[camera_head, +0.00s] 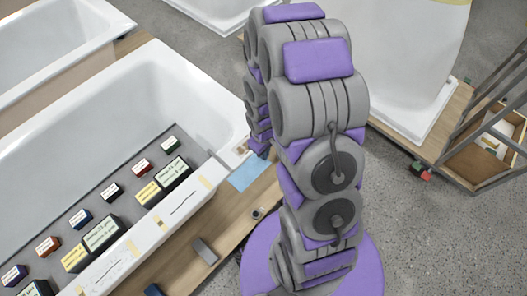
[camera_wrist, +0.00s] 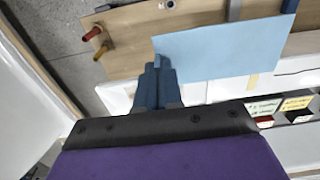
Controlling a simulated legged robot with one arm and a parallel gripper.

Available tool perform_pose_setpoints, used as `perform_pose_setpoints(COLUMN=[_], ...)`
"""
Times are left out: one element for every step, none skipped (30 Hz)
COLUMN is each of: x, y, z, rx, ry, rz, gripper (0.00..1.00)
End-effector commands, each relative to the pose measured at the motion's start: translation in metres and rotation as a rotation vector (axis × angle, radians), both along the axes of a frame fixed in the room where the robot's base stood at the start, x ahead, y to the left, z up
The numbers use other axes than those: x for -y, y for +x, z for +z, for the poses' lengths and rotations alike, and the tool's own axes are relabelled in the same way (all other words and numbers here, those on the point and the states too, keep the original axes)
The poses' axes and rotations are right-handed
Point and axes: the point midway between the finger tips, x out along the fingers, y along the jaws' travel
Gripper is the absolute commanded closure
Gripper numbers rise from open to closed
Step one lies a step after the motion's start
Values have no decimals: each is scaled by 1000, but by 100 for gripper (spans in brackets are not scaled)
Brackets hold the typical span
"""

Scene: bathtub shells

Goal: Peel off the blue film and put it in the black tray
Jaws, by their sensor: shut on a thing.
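The light blue film (camera_head: 250,173) is a flat rectangular sheet by the rim of the near bathtub, over the wooden ledge. It also shows in the wrist view (camera_wrist: 225,50), as a wide sheet to the right of the fingertips. My gripper (camera_wrist: 158,68) is shut on the film's edge at its lower left corner. In the head view my gripper (camera_head: 261,151) is small and partly hidden by my arm, at the film's upper edge. Whether any of the film is still stuck down cannot be told. I cannot make out a black tray with certainty.
The white bathtub shell (camera_head: 80,112) holds several small labelled boxes (camera_head: 101,232). A grey block (camera_head: 205,251) lies on the wooden ledge (camera_head: 232,214). Another tub shell (camera_head: 420,60) and a wooden crate (camera_head: 490,150) stand at right. Grey floor (camera_head: 440,235) is open at lower right.

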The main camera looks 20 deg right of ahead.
Motion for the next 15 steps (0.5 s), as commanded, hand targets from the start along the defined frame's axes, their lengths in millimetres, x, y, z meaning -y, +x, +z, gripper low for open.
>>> perform_pose_setpoints(x=[0,0,0,0,0,0,0,0,0,0,0,0,0,0,0], y=[0,0,0,0,0,0,0,0,0,0,0,0,0,0,0], z=[3,4,5,6,7,9,10,11,12,13,15,16,17,18,20], rx=[1,0,0,0,0,-1,-1,-1,-1,-1,-1,-1,-1,-1,-1], ry=[0,0,0,0,0,0,0,0,0,0,0,0,0,0,0], rz=[0,0,0,0,0,0,0,0,0,0,0,0,0,0,0], gripper=[100,100,100,100,100,100,100,100,100,100,100,100,100,100,100])
